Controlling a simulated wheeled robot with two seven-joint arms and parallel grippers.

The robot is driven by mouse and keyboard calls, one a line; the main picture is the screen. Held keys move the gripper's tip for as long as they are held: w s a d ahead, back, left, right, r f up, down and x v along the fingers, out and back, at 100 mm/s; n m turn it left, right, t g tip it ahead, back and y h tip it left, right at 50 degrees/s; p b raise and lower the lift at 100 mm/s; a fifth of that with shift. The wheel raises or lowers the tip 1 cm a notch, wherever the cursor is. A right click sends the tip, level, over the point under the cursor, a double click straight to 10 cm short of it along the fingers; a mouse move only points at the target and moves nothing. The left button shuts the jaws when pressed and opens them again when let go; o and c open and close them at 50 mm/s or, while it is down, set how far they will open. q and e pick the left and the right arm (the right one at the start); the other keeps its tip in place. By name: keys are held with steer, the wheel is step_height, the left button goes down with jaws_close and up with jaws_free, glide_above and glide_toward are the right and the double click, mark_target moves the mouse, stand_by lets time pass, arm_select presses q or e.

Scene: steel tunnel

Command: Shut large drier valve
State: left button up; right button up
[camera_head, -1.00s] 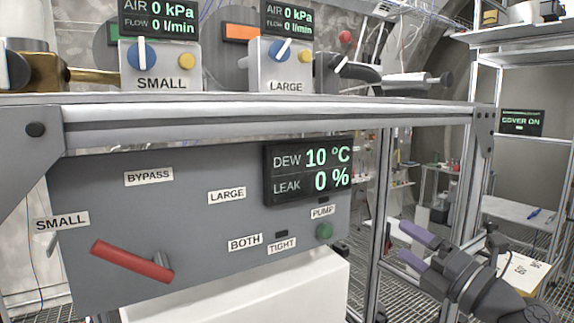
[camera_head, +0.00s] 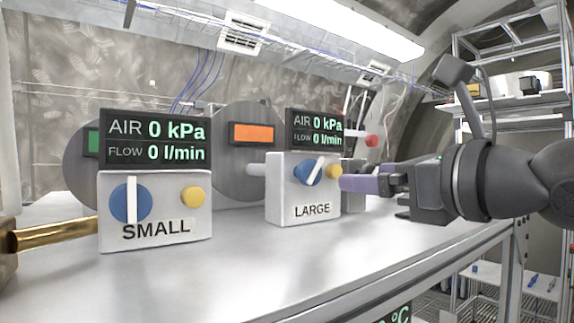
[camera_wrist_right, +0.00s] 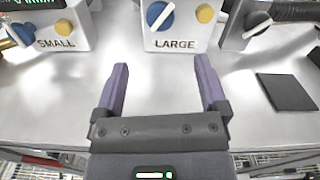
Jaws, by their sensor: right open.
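The large drier's white box (camera_head: 285,205) is labelled LARGE. It carries a blue round valve with a white handle (camera_head: 308,172), tilted off vertical, and a yellow knob (camera_head: 334,170). The valve also shows in the right wrist view (camera_wrist_right: 160,15). My right gripper (camera_head: 350,184) comes in from the right, in front of the large box near its yellow knob. In the right wrist view its purple fingers (camera_wrist_right: 163,90) are apart with nothing between them, and the LARGE box lies beyond the tips. My left gripper is not in view.
The SMALL box (camera_head: 155,245) stands at left, with a blue valve whose handle is upright. A brass pipe (camera_head: 50,235) is at far left. In the right wrist view a dark flat plate (camera_wrist_right: 287,92) lies on the bench. The bench top (camera_head: 230,275) in front is clear.

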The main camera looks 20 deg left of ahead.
mark_target(314, 170)
steer(key=p+x, duration=0.2)
steer(key=r+p+x, duration=0.1)
steer(key=p+x, duration=0.1)
steer(key=shift+w+a, duration=0.2)
steer(key=shift+a, duration=0.05)
steer(key=p+x, duration=0.1)
steer(key=x, duration=0.1)
steer(key=p+x, duration=0.1)
steer(key=x, duration=0.2)
steer(key=shift+f+p, duration=0.25)
steer(key=shift+p, duration=0.05)
steer(key=shift+d+f, duration=0.1)
jaws_close()
steer(key=shift+f+m+b, duration=0.1)
steer(key=shift+m+b, duration=1.3)
steer(key=shift+b, duration=0.25)
steer(key=shift+m+b, duration=1.2)
steer(key=shift+m, duration=0.7)
jaws_free()
